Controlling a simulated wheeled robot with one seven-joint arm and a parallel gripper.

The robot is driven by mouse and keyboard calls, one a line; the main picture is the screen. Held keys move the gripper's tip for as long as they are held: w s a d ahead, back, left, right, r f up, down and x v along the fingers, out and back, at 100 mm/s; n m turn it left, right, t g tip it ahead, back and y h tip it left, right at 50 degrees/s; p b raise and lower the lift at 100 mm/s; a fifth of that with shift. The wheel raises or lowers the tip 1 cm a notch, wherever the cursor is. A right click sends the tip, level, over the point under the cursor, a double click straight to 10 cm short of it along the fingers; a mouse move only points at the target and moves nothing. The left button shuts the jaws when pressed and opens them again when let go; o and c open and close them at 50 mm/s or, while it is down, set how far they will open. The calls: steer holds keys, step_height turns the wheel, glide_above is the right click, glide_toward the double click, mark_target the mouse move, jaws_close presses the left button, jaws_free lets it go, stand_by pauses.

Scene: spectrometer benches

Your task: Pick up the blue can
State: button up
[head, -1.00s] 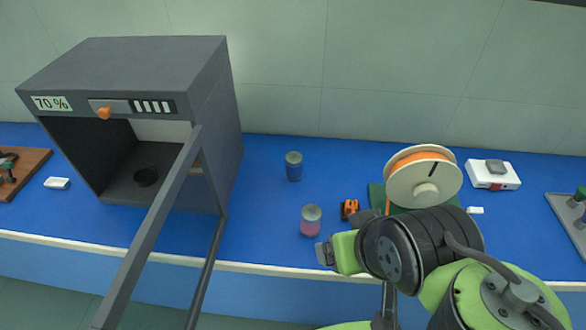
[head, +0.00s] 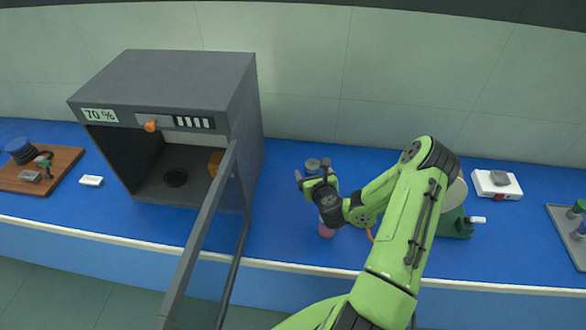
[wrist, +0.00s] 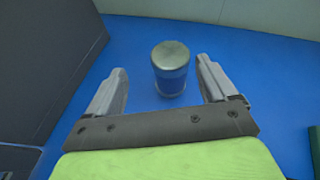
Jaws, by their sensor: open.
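The blue can (head: 312,164) stands on the blue bench top to the right of the grey chamber, with its grey lid showing and its lower part hidden behind my gripper. In the wrist view the can (wrist: 170,76) is upright, with a grey lid and blue body. My gripper (head: 313,172) is open and empty, reaching over the bench at the can. In the wrist view its two fingers (wrist: 162,80) are spread on either side of the can's outline, with gaps on both sides.
A pink can (head: 326,231) stands just in front, partly hidden by my gripper. The grey chamber (head: 200,85) stands left with its door open toward the front. A spool (head: 458,195) on a green base is right, partly behind my arm. A white device (head: 497,184) stands farther right.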

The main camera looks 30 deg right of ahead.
mark_target(314, 171)
steer(key=shift+s+d+f+m+h, duration=0.3)
steer(key=shift+d+f+m, duration=0.1)
steer(key=shift+f+m, duration=0.35)
steer(key=shift+w+d, duration=0.2)
steer(key=shift+w, duration=0.15)
steer(key=shift+p+x, duration=0.85)
steer(key=shift+x, duration=0.05)
steer(key=shift+g, duration=0.3)
steer(key=x, duration=0.5)
steer(key=shift+f+p, duration=0.2)
steer(key=shift+p, duration=0.2)
steer(key=c, duration=1.1)
step_height(314, 171, up, 10)
steer(key=p, duration=0.4)
steer(key=shift+r, duration=0.15)
